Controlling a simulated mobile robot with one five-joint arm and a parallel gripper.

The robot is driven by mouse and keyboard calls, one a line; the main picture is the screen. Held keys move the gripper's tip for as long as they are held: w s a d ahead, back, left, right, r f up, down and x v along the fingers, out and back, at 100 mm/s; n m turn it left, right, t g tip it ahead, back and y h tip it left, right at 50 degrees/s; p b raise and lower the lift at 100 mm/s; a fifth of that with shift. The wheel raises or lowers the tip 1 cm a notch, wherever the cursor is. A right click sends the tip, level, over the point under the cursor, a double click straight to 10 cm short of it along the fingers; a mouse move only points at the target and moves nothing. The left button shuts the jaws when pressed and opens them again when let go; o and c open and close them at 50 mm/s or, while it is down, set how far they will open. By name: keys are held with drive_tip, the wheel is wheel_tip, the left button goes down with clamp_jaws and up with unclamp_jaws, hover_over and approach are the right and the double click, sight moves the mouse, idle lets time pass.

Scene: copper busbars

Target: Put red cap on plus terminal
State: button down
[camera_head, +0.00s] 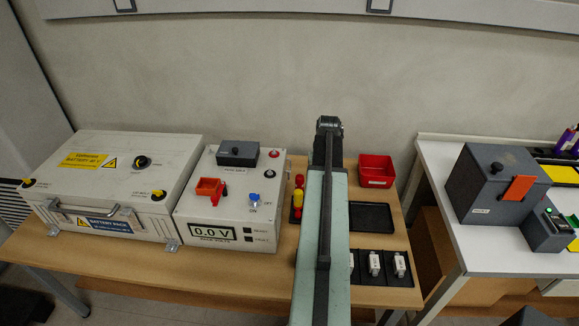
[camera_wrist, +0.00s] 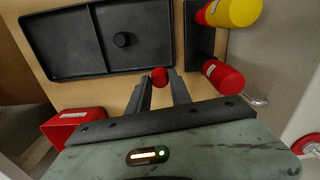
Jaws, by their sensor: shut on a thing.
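My gripper (camera_wrist: 160,82) is shut on a small round red cap (camera_wrist: 160,76), held between the fingertips in the wrist view. It is over the wooden table beside a black two-part tray. In the head view my arm hides the fingers and cap. The white battery pack (camera_head: 115,170) has yellow-and-black fittings at its front left (camera_head: 28,182) and front right (camera_head: 158,193) corners. Their small labels are unreadable, so I cannot tell which is the plus terminal.
A red bin (camera_wrist: 70,122) is at lower left. A white meter box (camera_head: 225,205) stands beside the battery.

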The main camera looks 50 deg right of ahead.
drive_tip(key=shift+n, duration=0.9)
drive_tip(key=w+a+r+p, duration=0.1)
drive_tip(key=w+r+p, duration=0.4)
drive_tip(key=w+r, duration=0.1)
drive_tip(key=w+a+r+p, duration=0.2)
drive_tip(key=w+r+p, duration=0.3)
drive_tip(key=w+r, duration=0.1)
drive_tip(key=w+a+r+p, duration=0.1)
drive_tip(key=w+r+p, duration=0.5)
drive_tip(key=w, duration=0.1)
drive_tip(key=shift+w+a, duration=0.25)
drive_tip(key=shift+a, duration=0.05)
wheel_tip(320, 180, down, 4)
drive_tip(key=b, duration=0.4)
drive_tip(key=shift+f+b, duration=1.65)
drive_tip(key=shift+f, duration=0.25)
drive_tip(key=c, duration=1.1)
unclamp_jaws()
